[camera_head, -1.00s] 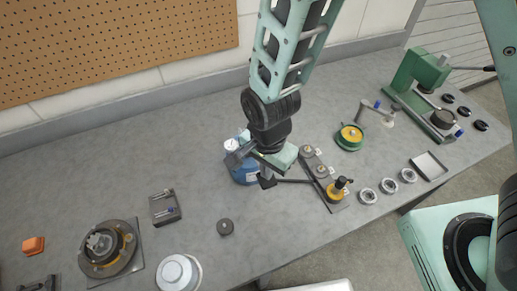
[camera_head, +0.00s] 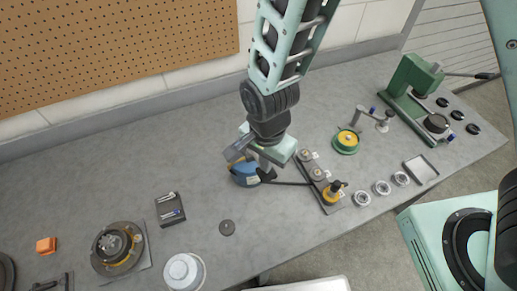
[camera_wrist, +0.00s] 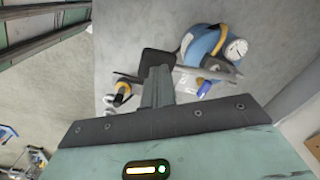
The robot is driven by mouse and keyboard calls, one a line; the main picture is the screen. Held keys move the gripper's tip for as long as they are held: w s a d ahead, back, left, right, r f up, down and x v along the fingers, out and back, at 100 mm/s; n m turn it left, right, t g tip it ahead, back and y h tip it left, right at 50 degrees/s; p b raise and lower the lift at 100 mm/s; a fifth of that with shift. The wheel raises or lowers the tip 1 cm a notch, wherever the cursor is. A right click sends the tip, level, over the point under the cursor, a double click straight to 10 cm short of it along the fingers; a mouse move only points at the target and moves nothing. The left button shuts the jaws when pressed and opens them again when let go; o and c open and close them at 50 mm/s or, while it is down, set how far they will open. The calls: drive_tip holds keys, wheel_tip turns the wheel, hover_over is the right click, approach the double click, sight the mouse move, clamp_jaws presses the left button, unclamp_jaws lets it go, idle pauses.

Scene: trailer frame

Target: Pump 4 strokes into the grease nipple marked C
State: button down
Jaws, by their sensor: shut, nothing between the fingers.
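My gripper (camera_head: 265,170) is shut and empty, pointing down over the bench left of the grey nipple plate (camera_head: 306,163). In the wrist view its fingers (camera_wrist: 158,78) are together, with a dark square tip. A yellow and black fitting (camera_head: 331,194) stands at the near end of the plate. A thin black lever or hose (camera_head: 290,183) runs left from it to my fingertips; whether they touch is unclear. Round fittings sit farther up the plate beside small white tags too small to read. A blue tank (camera_head: 243,175) is partly hidden behind my gripper; the wrist view shows its gauge (camera_wrist: 237,48).
Several metal rings (camera_head: 381,188) and a shallow tray (camera_head: 421,168) lie right of the plate. A green-yellow spool (camera_head: 346,142) and a green press (camera_head: 415,85) stand behind. The bench between puck and plate is clear.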

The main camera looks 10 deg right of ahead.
drive_tip(key=shift+w+r+p, duration=0.2)
drive_tip(key=shift+r+p, duration=2.45)
drive_tip(key=shift+r, duration=0.55)
drive_tip(key=shift+f, duration=0.1)
drive_tip(key=shift+s+n+b, duration=0.35)
drive_tip(key=shift+n+b, duration=0.25)
drive_tip(key=shift+b, duration=0.6)
drive_tip(key=s+d+n+b, duration=0.8)
drive_tip(key=s+n+b, duration=0.2)
drive_tip(key=n+b, duration=0.5)
drive_tip(key=shift+s+y+b, duration=0.3)
drive_tip(key=shift+b, duration=0.1)
